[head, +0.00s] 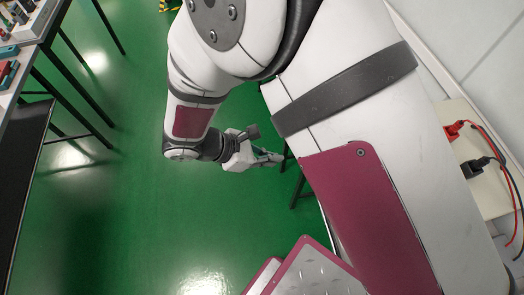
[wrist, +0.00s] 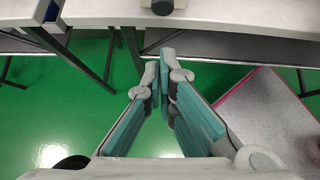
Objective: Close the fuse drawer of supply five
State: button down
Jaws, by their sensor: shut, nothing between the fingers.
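My gripper (head: 272,158) is low in the middle of the head view, beside the dark legs of a table that my arm mostly hides. In the wrist view my gripper (wrist: 162,78) is shut and empty, its teal-padded fingers pointing at the front edge of a pale tabletop (wrist: 230,15). A small dark grey part (wrist: 162,6) is cut off by the top of the wrist view, above the tabletop edge. I cannot tell whether it belongs to a supply. No fuse drawer or supply number can be made out in either view.
A red plug (head: 454,130) and a black plug (head: 474,166) with cables sit on a beige surface at the right. Another bench (head: 22,62) with small devices stands at the left. Table legs (wrist: 130,50) rise near my gripper. The green floor (head: 130,200) between is clear.

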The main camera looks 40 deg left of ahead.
jog(key=w+d+f, duration=0.1)
jog(key=w+d, duration=0.2)
jog(key=w, duration=0.1)
jog(key=shift+w+d+f, duration=0.35)
